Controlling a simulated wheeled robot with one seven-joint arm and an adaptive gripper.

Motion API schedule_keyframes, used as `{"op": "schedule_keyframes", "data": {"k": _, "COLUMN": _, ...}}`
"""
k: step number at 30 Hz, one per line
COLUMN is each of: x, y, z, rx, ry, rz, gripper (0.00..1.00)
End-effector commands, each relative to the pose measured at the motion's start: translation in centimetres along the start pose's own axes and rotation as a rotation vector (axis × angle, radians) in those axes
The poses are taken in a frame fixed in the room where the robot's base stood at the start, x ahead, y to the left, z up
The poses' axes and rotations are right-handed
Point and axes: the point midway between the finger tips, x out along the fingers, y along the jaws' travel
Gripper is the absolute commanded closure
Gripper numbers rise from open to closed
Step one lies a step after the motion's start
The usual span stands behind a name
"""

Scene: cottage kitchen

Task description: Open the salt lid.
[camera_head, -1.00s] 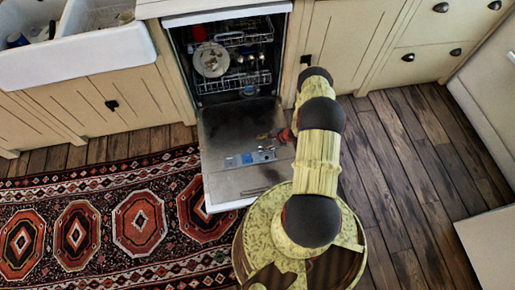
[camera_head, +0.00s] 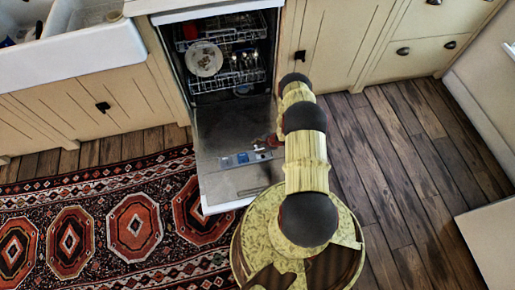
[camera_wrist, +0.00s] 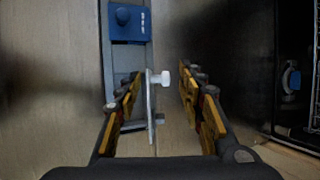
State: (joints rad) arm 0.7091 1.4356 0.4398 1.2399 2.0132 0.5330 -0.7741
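My gripper (camera_wrist: 160,84) is open, with one dark and yellow finger on each side of a thin pale upright flap with a white knob (camera_wrist: 160,78). This part stands on the grey dispenser strip (camera_wrist: 128,62) of the lowered dishwasher door (camera_head: 228,185); I cannot tell whether the fingers touch it. A blue block (camera_wrist: 130,22) sits farther up the strip. A round blue-and-white cap (camera_wrist: 291,78) shows in the dark tub at the right of the wrist view. I cannot tell for certain which part is the salt lid. In the head view the gripper is small and partly behind my arm.
The open dishwasher holds wire racks with a white plate (camera_head: 204,59) and cups. Cabinets (camera_head: 340,45) flank it, and a sink (camera_head: 80,40) is at the left. A patterned rug (camera_head: 115,225) lies left of the door. The wooden floor (camera_head: 405,150) to the right is clear.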

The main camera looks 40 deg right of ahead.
Motion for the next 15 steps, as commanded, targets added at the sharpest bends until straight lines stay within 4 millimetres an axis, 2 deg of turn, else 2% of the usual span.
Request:
{"op": "schedule_keyframes", "data": {"k": 10, "x": 0.37, "y": -0.01, "z": 0.01, "rx": 0.001, "ry": 0.0, "rz": 0.0, "gripper": 0.62}}
{"op": "schedule_keyframes", "data": {"k": 15, "x": 0.37, "y": -0.01, "z": 0.02, "rx": 0.001, "ry": 0.0, "rz": 0.0, "gripper": 0.72}}
